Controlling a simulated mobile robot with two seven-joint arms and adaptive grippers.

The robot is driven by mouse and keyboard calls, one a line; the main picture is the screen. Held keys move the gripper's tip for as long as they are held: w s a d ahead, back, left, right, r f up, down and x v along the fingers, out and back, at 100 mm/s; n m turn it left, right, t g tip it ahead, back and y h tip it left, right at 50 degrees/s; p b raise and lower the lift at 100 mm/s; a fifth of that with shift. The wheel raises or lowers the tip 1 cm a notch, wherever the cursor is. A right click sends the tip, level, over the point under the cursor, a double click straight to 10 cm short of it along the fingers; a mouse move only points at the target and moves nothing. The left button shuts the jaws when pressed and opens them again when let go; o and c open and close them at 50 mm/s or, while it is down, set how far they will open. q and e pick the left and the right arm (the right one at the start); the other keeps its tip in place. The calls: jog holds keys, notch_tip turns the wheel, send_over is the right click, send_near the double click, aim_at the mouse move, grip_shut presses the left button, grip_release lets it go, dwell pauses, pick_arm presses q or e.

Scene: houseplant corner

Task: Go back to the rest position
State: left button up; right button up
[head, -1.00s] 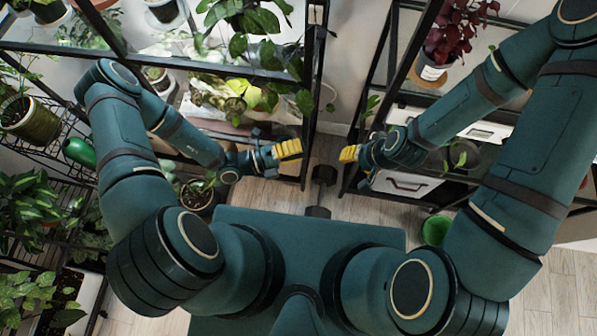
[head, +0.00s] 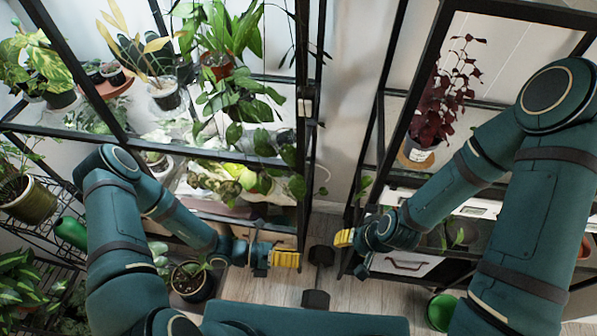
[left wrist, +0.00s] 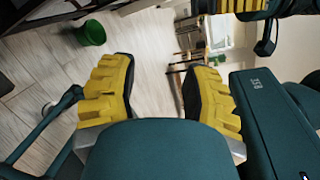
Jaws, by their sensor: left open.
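My left gripper (head: 285,259) has yellow ribbed fingers and points toward the middle of the head view, in front of the left shelf. In the left wrist view its two fingers (left wrist: 157,92) stand apart with nothing between them. My right gripper (head: 344,238) faces it from the right, its yellow fingertips seen edge-on, so I cannot tell whether they are apart. A gap separates the two grippers. No held object shows at either one.
A black-framed plant shelf (head: 215,150) stands on the left, and another dark shelf (head: 372,150) on the right bears a red-leaved plant (head: 440,100). A potted plant (head: 192,281) sits below my left forearm. A green bucket (head: 441,312) stands on the wooden floor (head: 365,295).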

pick_arm(q)
jog(key=s+a+m+g+y, duration=0.4)
jog(key=s+m+g+y, duration=0.3)
jog(key=m, duration=0.9)
jog(key=w+a+r+m+t+y, duration=0.1)
jog(key=w+r+m+t+y, duration=0.4)
jog(key=m, duration=0.8)
jog(key=w+t, duration=0.2)
jog(key=shift+w+a+r+m, duration=0.15)
jog(key=shift+w+a+m, duration=0.1)
jog(key=shift+w+m, duration=0.05)
pick_arm(e)
jog(key=shift+s+a+f+g, duration=0.15)
jog(key=shift+s+a+g, duration=0.05)
jog(key=shift+s, duration=0.35)
jog(key=shift+s+a+f+g, duration=0.15)
jog(key=shift+s+g, duration=0.05)
jog(key=shift+s, duration=0.35)
